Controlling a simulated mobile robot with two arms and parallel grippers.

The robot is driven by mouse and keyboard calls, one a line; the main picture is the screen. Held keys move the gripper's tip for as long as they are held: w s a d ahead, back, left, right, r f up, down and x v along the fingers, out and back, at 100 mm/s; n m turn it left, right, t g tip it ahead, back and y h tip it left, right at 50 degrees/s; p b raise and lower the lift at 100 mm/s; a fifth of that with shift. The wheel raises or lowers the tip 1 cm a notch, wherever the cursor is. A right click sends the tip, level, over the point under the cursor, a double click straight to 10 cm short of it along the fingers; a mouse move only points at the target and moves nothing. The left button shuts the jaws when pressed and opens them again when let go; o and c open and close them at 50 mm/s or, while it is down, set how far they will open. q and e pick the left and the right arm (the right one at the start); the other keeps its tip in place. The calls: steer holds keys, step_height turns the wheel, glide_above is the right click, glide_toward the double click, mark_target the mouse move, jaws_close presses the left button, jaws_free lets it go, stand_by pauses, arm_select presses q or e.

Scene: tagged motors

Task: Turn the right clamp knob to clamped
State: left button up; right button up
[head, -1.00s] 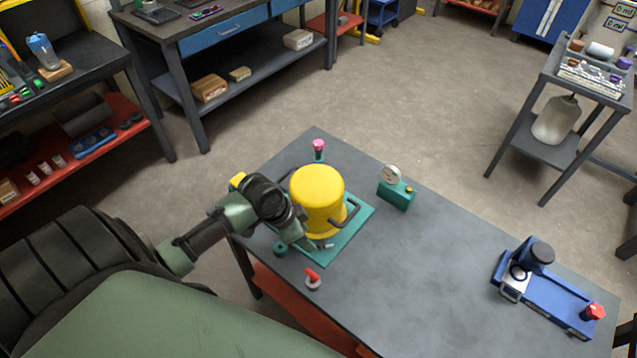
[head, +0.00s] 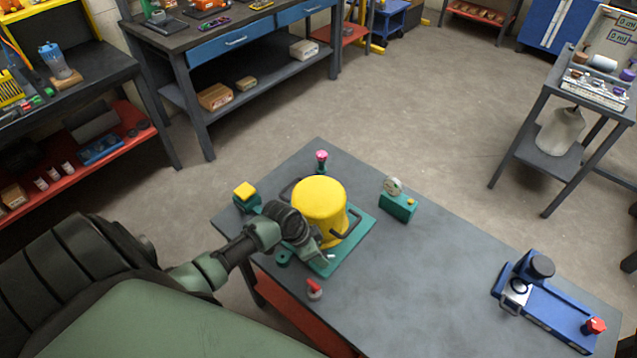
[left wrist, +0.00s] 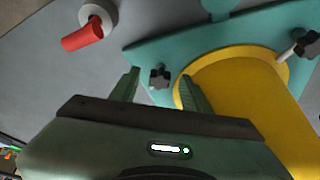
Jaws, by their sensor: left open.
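A yellow motor housing (head: 319,208) with dark side handles stands on a teal base plate (head: 352,238) at the table's near left. In the left wrist view, a dark lobed clamp knob (left wrist: 160,76) sits at the plate's corner beside the yellow housing's flange (left wrist: 235,57). A second dark knob (left wrist: 305,46) on a silver shaft is at the right. My left gripper (head: 322,254) is low at the housing's near side. In the left wrist view its open fingers (left wrist: 160,84) point toward the first knob, one on each side. Contact cannot be told. My right gripper is out of view.
A red-handled grey knob (head: 314,289) stands near the table edge by my gripper. A teal gauge box (head: 398,205), pink-topped post (head: 321,160) and yellow-topped block (head: 245,195) surround the plate. A blue fixture (head: 545,298) is at right. The table (head: 420,285) between is clear.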

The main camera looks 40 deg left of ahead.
arm_select(q)
jaws_close()
steer(key=shift+n, duration=0.3)
steer(key=n, duration=0.1)
steer(key=n+y, duration=0.1)
steer(key=n, duration=0.1)
steer(key=shift+s+d+t, duration=0.1)
steer(key=shift+d+t, duration=0.15)
steer(key=shift+t, duration=0.15)
steer(key=n, duration=0.1)
steer(key=n+y, duration=0.1)
steer(key=n, duration=0.1)
steer(key=n+y, duration=0.1)
steer(key=shift+d+n, duration=0.3)
steer(key=n, duration=0.1)
steer(key=n+y, duration=0.1)
steer(key=n, duration=0.2)
steer(key=shift+d+g+y, duration=0.25)
steer(key=shift+g+y, duration=0.05)
steer(key=shift+w+d+n+g+y, duration=0.1)
steer(key=shift+n+y, duration=0.1)
steer(key=shift+n, duration=0.5)
steer(key=shift+w+a+n+g+y, duration=0.1)
steer(key=shift+n+y, duration=0.1)
steer(key=shift+n, duration=0.5)
steer(key=shift+d+n+g+y, duration=0.1)
steer(key=shift+n+y, duration=0.1)
steer(key=shift+n, duration=0.5)
